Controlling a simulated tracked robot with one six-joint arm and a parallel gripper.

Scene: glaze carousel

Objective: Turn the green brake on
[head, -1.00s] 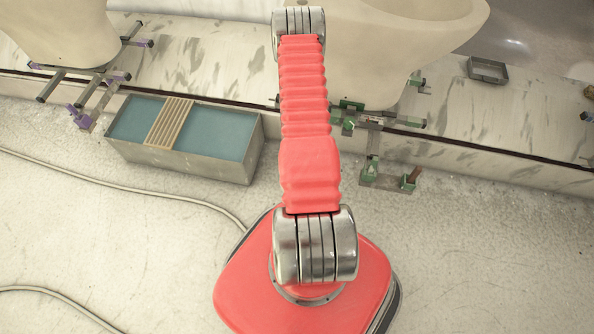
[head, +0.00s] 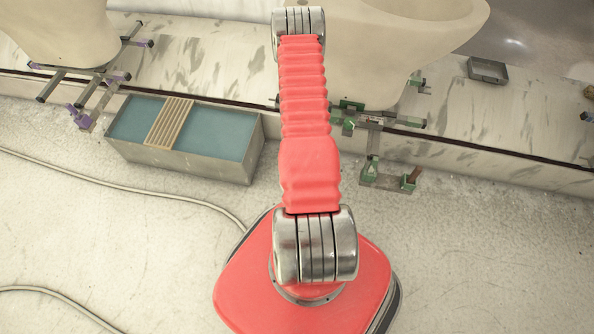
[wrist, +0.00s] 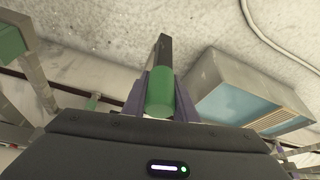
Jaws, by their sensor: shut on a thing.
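My gripper (wrist: 160,92) shows in the wrist view, with a finger on each side of a green cylindrical grip (wrist: 160,97). It is shut on this grip. A dark bar (wrist: 163,52) shows just beyond the grip. In the head view a metal frame with green parts (head: 350,106) stands at the ledge beside the pale vessel. A lower bracket (head: 385,182) with green ends and a brown piece sits to its right. My arm hides the gripper in the head view. Which way the brake stands I cannot tell.
A grey trough of blue liquid (head: 240,171) with a slatted rack (head: 169,124) stands left of my arm. A purple-marked frame (head: 85,119) is farther left. A small metal tray (head: 487,70) lies at the upper right. A cable (head: 150,191) crosses the floor.

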